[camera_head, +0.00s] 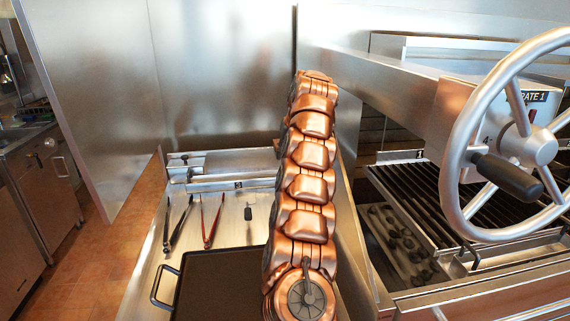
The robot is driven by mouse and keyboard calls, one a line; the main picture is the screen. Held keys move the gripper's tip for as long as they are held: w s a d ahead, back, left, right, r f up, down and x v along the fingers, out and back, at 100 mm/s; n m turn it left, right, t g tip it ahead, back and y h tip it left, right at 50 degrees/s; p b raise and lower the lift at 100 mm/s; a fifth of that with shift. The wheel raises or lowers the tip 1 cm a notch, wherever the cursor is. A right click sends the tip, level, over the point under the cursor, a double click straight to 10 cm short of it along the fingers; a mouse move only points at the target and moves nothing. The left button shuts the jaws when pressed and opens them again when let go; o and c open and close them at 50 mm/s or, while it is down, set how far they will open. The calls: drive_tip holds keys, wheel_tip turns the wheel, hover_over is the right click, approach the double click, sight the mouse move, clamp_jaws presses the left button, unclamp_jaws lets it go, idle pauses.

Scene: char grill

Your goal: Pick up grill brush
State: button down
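I cannot make out a grill brush with certainty. A small tool (248,211) with a dark end and a thin shaft lies on the steel counter (230,233), just left of my copper-coloured arm. It is too small to identify. My arm rises through the middle of the view and hides part of the counter and the wall behind. My gripper does not show, so I cannot place it relative to the tools.
Black tongs (179,224) and red-handled tongs (212,222) lie left on the counter. A dark griddle pan (215,285) sits in front. At right are a grill grate (425,195), coals (395,235) and a large handwheel (475,105). Tiled floor (105,265) is clear at left.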

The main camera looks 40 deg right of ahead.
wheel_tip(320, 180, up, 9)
drive_tip(key=p, duration=0.5)
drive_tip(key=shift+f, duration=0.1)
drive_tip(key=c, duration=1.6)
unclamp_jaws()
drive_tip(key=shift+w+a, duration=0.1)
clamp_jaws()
